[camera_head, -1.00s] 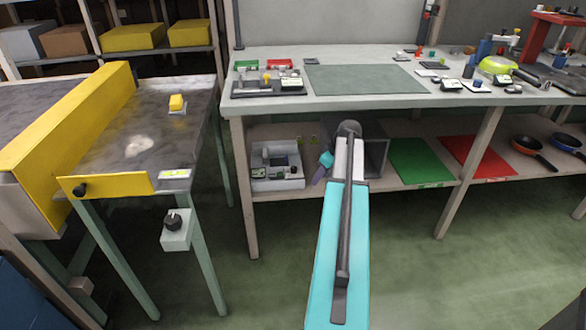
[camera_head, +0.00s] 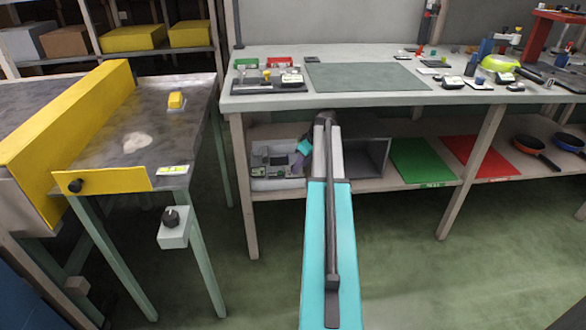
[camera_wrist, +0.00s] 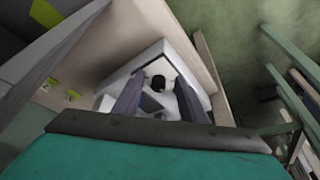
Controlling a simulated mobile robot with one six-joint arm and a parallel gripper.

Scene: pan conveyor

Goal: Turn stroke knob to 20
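Two black knobs show in the head view. One black knob (camera_head: 75,186) is on the front of the yellow plate at the left table's end. The other black knob (camera_head: 170,217) sits on a small pale box (camera_head: 174,238) by that table's leg. I cannot tell which is the stroke knob, and no scale is readable. My gripper (camera_head: 298,162) is near the lower shelf of the bench, to the right of both knobs and well apart from them. In the wrist view my gripper (camera_wrist: 160,102) has its two fingers apart with nothing held between them.
A white tray (camera_head: 276,184) of small parts is on the lower shelf by my gripper; it also shows in the wrist view (camera_wrist: 188,57). A grey open bin (camera_head: 367,158) stands right of my arm. Bench legs (camera_head: 242,185) and table legs (camera_head: 206,270) stand between. Open floor lies between bench and table.

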